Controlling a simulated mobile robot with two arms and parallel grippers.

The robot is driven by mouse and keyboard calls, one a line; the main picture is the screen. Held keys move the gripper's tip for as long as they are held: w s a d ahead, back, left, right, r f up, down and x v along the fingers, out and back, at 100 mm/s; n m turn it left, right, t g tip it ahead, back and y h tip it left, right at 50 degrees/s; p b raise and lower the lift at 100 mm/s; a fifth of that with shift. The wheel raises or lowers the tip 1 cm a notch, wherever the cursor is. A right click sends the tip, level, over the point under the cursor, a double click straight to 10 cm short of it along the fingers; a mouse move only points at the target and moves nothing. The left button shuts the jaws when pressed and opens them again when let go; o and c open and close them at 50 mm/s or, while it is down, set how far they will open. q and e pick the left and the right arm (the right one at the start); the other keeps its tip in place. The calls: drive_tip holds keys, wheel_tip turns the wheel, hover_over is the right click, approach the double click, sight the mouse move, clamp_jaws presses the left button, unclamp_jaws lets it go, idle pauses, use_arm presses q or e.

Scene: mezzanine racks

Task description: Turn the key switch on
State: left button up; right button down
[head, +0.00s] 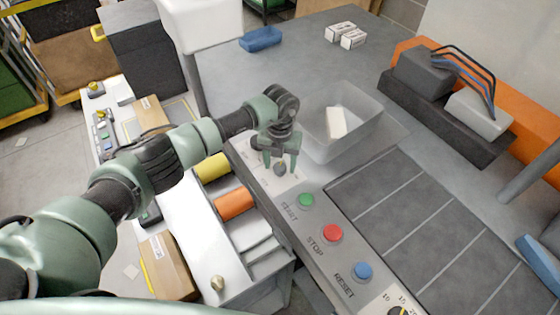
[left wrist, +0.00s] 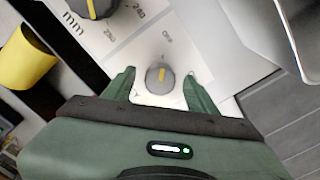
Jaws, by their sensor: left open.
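The key switch, a small round grey knob with a yellow bar, shows in the left wrist view (left wrist: 160,77) on a white panel with an "OFF" label beside it. In the head view the knob (head: 281,169) sits at the far end of the control panel (head: 318,218). My left gripper (head: 280,164) points down at it. Its green fingers are open, one on each side of the knob, also in the left wrist view (left wrist: 161,80), with gaps between fingers and knob. My right gripper is not in view.
Green (head: 306,200), red (head: 332,233) and blue (head: 362,271) buttons line the panel. A translucent bin (head: 362,145) holding a white block stands close behind the gripper. A larger dial (left wrist: 92,6) lies near the knob. A yellow cylinder (left wrist: 24,58) is at the left.

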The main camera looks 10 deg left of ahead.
use_arm(q)
drive_tip(key=c, duration=1.2)
clamp_jaws()
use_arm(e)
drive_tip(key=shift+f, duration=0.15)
